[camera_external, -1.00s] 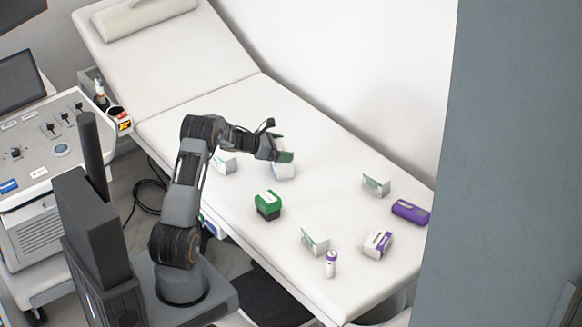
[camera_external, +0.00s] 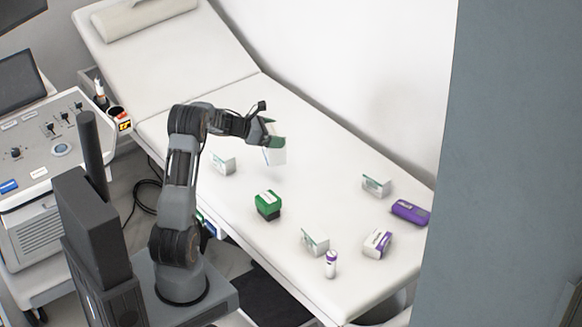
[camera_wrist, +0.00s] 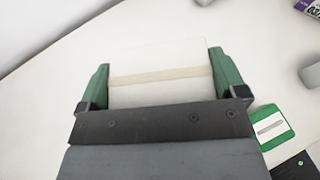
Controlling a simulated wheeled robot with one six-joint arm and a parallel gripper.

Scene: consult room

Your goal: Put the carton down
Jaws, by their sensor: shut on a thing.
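My gripper (camera_external: 271,141) is shut on a white carton (camera_external: 275,156) and holds it above the middle of the white couch (camera_external: 318,193). A faint shadow lies on the couch below it. In the wrist view the carton (camera_wrist: 160,75) sits between the two green fingers of my gripper (camera_wrist: 160,80), with a beige band across its white face. The lower part of the carton is hidden there by the gripper body.
On the couch are a green box (camera_external: 268,204), white cartons to the left (camera_external: 223,163), front (camera_external: 315,240) and right (camera_external: 376,186), a purple-and-white box (camera_external: 377,243), a small bottle (camera_external: 330,263) and a purple case (camera_external: 410,211).

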